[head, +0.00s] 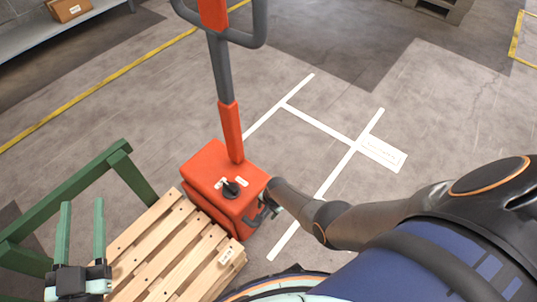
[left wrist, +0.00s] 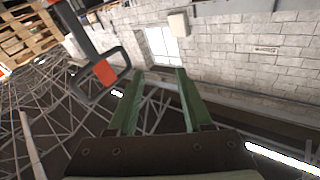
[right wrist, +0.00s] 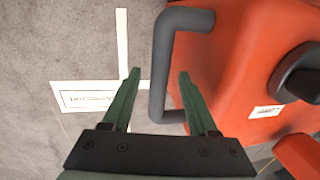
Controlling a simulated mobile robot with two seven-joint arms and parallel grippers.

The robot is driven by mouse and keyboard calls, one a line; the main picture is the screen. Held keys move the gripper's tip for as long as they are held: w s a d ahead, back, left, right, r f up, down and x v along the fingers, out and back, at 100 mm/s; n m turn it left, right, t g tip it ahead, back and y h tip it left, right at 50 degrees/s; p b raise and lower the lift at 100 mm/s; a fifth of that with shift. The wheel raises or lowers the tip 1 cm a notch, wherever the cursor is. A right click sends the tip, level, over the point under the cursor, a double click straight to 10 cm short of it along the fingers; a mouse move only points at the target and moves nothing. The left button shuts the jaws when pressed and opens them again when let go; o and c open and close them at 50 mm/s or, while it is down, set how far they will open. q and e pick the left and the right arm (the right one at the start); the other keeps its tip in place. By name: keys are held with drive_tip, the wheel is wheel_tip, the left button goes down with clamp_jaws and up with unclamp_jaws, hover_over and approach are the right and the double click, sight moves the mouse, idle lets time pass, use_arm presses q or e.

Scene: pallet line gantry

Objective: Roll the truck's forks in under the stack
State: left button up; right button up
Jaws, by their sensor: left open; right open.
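The red pallet truck (head: 205,170) stands left of centre with its tiller (head: 229,125) upright. Its forks cannot be seen. The slatted wooden pallet stack (head: 165,245) is right beside the truck's body at the lower left. My right gripper (right wrist: 158,76) is open at the truck's side, with the grey side handle (right wrist: 162,50) between its fingers in the right wrist view; the fingers are not shut on it. My left gripper (head: 82,230) is open and empty, raised in front of the stack's left side. In the left wrist view the tiller's loop handle (left wrist: 82,88) is left of the fingers.
A green rail frame (head: 70,190) stands along the stack's left side. White floor lines (head: 315,122) with a label plate lie right of the truck. A shelf (head: 60,35) with a cardboard box (head: 70,8) is at the upper left. The floor beyond the truck is clear.

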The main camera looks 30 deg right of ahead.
drive_tip(key=shift+r, duration=0.15)
drive_tip(key=shift+s+d+r+p, duration=0.1)
drive_tip(key=shift+s+r+p, duration=0.05)
drive_tip(key=shift+r+p, duration=0.85)
use_arm(q)
drive_tip(key=s+f+n+g+y+p, duration=0.2)
drive_tip(key=s+f+g, duration=0.25)
drive_tip(key=f, duration=0.55)
drive_tip(key=s+f+n+g+y+p, duration=0.1)
drive_tip(key=s+f+g, duration=0.4)
drive_tip(key=f, duration=0.5)
drive_tip(key=shift+w+d+r+p, duration=0.15)
drive_tip(key=shift+w+r+p, duration=0.15)
drive_tip(key=shift+r+p, duration=0.5)
drive_tip(key=shift+w+d+r+p, duration=0.1)
drive_tip(key=shift+w+r+p, duration=0.35)
drive_tip(key=shift+p, duration=0.6)
drive_tip(key=shift+w+d+r+p, duration=0.15)
drive_tip(key=shift+w+r+p, duration=0.05)
drive_tip(key=shift+r+p, duration=0.65)
use_arm(e)
wheel_tip(320, 180, up, 10)
drive_tip(key=s, duration=0.2)
drive_tip(key=shift+d, duration=0.3)
use_arm(q)
drive_tip(key=shift+f, duration=0.1)
